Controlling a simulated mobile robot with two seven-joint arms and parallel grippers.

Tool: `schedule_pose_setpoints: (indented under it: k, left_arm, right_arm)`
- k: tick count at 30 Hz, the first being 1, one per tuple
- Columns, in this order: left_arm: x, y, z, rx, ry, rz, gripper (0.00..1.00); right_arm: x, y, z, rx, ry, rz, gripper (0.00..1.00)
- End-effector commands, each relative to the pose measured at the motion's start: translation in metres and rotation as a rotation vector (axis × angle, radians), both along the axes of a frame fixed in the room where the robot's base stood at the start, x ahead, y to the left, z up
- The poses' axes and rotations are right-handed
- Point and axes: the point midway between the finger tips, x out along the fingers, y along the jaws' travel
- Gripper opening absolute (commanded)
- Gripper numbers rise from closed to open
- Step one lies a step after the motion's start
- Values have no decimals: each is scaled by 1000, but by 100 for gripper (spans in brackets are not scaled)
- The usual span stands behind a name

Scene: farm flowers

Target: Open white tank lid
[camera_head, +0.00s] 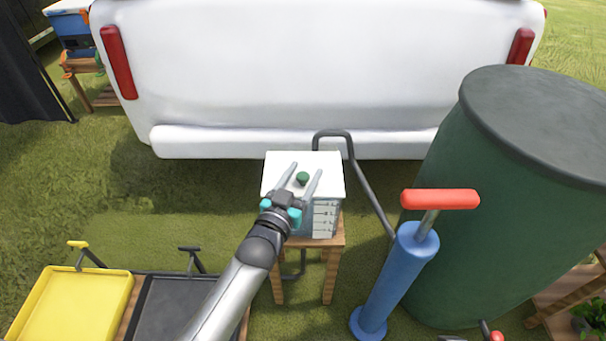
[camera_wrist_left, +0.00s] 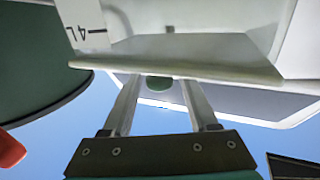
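The white tank (camera_head: 325,218) has graduation marks on its side and stands on a small wooden stool. Its flat white lid (camera_head: 332,185) carries a small round green knob (camera_head: 302,178). My left gripper (camera_head: 306,169) reaches over the lid with its fingers spread, one on each side of the knob. In the left wrist view the knob (camera_wrist_left: 160,83) shows between the two fingers, with gaps on both sides. The left gripper is open and holds nothing. My right gripper is not in view.
A white vehicle (camera_head: 300,60) stands close behind the tank. A blue pump (camera_head: 395,280) with a red handle (camera_head: 440,199) and a large green barrel (camera_head: 500,200) stand at right. Yellow (camera_head: 75,305) and dark trays (camera_head: 170,305) lie at lower left. Grass left of the stool is open.

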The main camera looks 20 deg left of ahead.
Motion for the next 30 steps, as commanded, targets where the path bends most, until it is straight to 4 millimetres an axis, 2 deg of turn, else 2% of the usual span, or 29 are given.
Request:
schedule_pose_setpoints:
  k: [2,15,30]
  left_arm:
    - [0,0,0,0,0,0,49]
    - [0,0,0,0,0,0,0]
    - [0,0,0,0,1,0,0]
  right_arm:
    - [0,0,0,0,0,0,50]
    - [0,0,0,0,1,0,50]
    - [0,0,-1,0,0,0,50]
